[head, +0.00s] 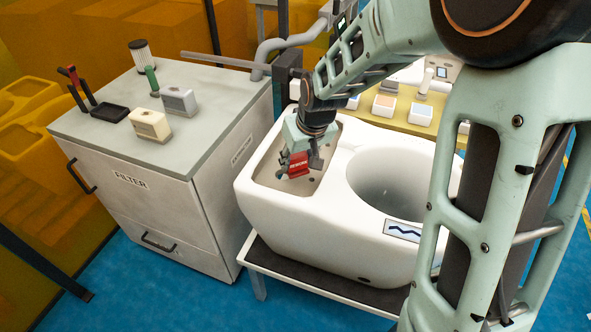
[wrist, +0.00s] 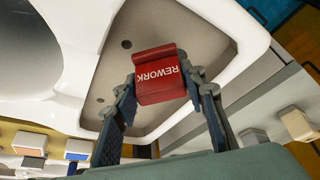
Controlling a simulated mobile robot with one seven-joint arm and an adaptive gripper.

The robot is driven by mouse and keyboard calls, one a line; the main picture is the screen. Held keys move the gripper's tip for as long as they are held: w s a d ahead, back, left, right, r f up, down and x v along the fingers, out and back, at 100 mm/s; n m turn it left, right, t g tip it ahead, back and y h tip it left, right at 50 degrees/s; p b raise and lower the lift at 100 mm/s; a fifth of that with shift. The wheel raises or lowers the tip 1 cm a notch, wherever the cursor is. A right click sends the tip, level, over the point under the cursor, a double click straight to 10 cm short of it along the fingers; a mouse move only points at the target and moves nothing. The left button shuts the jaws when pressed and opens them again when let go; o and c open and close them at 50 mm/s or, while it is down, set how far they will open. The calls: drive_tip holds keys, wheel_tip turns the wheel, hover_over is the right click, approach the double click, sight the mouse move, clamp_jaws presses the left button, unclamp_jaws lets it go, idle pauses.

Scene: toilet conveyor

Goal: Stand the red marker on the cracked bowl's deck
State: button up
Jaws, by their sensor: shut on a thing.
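The red marker (head: 298,165), lettered REWORK, is between the fingers of my gripper (head: 297,168), which is shut on it. In the wrist view the marker (wrist: 160,75) is gripped from both sides by the fingers of my gripper (wrist: 160,88). It is over the grey recessed deck (head: 325,170) of the white toilet bowl (head: 300,222). The deck (wrist: 180,35) also shows behind the marker in the wrist view. I cannot tell whether the marker touches the deck.
A grey cabinet (head: 130,175) marked FILTER stands left, with several small items on top. The bowl rests on a dark-topped stand (head: 320,289). A yellowish table (head: 393,121) with small blocks is behind it. The deck around the marker looks bare apart from small holes.

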sight(297, 165)
drive_tip(key=shift+s+a+f, duration=0.1)
drive_tip(key=shift+a+f, duration=0.05)
drive_tip(key=shift+f, duration=0.75)
drive_tip(key=shift+a+f, duration=0.1)
drive_tip(key=shift+f, duration=0.8)
drive_tip(key=shift+f+b, duration=0.15)
drive_tip(key=shift+b, duration=0.2)
drive_tip(key=o, duration=1.2)
drive_tip(key=shift+r+p, duration=0.3)
drive_tip(key=p+v, duration=0.1)
drive_tip(key=v, duration=1.1)
